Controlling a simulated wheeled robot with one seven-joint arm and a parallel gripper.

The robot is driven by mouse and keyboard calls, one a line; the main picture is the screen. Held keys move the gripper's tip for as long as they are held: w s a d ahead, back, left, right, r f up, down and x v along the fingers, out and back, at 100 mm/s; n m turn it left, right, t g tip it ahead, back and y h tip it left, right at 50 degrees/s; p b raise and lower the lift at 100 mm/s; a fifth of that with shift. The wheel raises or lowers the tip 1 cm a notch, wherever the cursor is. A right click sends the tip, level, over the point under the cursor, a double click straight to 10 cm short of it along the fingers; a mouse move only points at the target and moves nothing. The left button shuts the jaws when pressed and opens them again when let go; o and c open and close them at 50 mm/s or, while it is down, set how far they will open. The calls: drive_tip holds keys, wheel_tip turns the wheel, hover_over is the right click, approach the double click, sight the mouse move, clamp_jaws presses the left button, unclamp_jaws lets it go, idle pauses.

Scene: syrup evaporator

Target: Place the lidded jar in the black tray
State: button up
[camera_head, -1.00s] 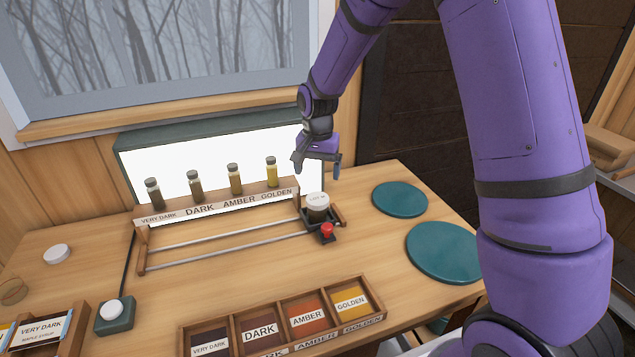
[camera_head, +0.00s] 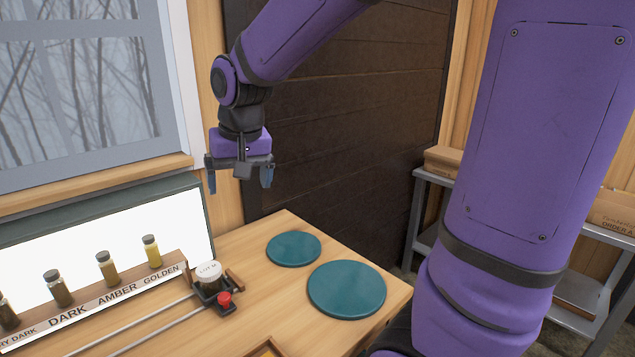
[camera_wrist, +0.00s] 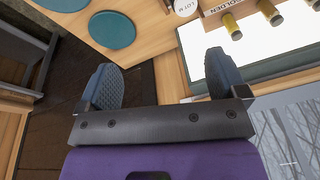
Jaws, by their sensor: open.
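The lidded jar (camera_head: 209,276) is dark with a white lettered lid. It stands upright in the small black tray (camera_head: 226,308), which has a red knob, at the right end of the metal rails. Its white lid also shows at the top of the wrist view (camera_wrist: 185,7). My gripper (camera_head: 240,182) is open and empty, raised above the table's back edge, above and slightly right of the jar and apart from it. In the wrist view its two fingers (camera_wrist: 166,80) are spread with nothing between them.
Sample vials (camera_head: 107,268) stand in a labelled rack before a lit panel (camera_head: 190,222). Two teal discs, a smaller (camera_head: 293,249) and a larger (camera_head: 346,290), lie flat on the table right of the jar. A metal shelf with boxes (camera_head: 442,161) stands farther right.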

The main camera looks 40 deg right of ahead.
drive_tip(key=s+d+r+n+t, duration=0.1)
drive_tip(key=s+r, duration=0.1)
drive_tip(key=s, duration=0.7)
drive_tip(key=s+d+r+n+t, duration=0.1)
drive_tip(key=s+r+n, duration=0.1)
drive_tip(key=s, duration=0.7)
drive_tip(key=shift+s+d+r+t, duration=0.15)
drive_tip(key=shift+d+r+t, duration=0.15)
drive_tip(key=shift+t, duration=0.1)
drive_tip(key=shift+c, duration=0.5)
